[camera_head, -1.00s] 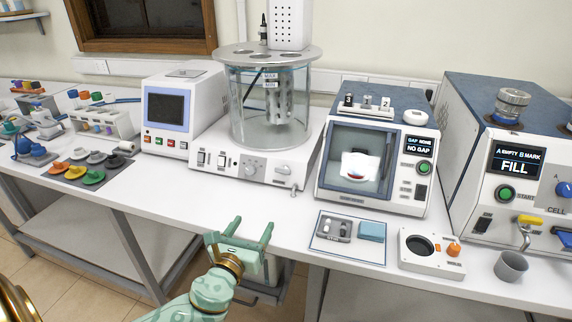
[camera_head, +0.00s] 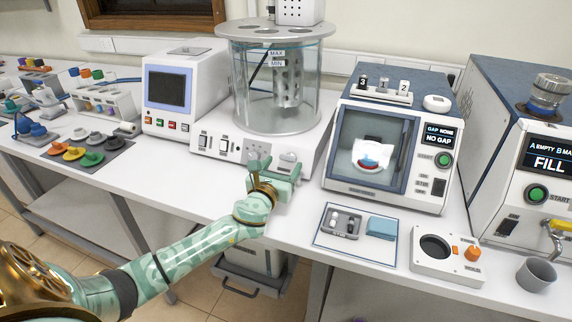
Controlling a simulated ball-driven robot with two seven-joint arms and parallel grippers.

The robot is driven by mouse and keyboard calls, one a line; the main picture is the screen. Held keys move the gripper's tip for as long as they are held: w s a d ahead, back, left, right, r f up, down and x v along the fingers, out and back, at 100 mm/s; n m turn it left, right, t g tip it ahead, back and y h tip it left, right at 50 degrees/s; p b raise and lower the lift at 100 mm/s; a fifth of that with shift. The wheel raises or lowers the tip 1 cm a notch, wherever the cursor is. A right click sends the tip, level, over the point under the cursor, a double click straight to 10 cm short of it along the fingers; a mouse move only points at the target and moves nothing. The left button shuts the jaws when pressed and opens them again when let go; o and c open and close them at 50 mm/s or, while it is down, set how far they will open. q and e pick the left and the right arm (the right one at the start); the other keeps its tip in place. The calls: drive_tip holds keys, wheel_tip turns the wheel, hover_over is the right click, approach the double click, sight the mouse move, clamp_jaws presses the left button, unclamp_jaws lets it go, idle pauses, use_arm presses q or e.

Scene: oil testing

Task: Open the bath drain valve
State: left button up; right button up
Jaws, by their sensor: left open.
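The bath is a clear glass cylinder (camera_head: 276,85) on a white base (camera_head: 215,148). A pale valve fitting (camera_head: 288,157) on the right part of the base front shows just above my left gripper; its lower part is hidden by the gripper. My left gripper (camera_head: 273,168) is open, its two green fingers pointing at the base front near the fitting. I cannot tell whether the fingers touch it. Nothing shows held between them. My right gripper is not in view.
A white device with a dark screen (camera_head: 166,88) stands left of the bath. A test cabinet (camera_head: 372,153) stands to the right. In front of it are a mat with a small tray and blue cloth (camera_head: 382,226), a white holder (camera_head: 447,258) and a grey cup (camera_head: 536,274). A drawer-like container (camera_head: 252,262) is below the bench.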

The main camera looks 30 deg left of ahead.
sight(288, 158)
use_arm(q)
drive_tip(key=shift+x, duration=1.4)
drive_tip(key=c, duration=1)
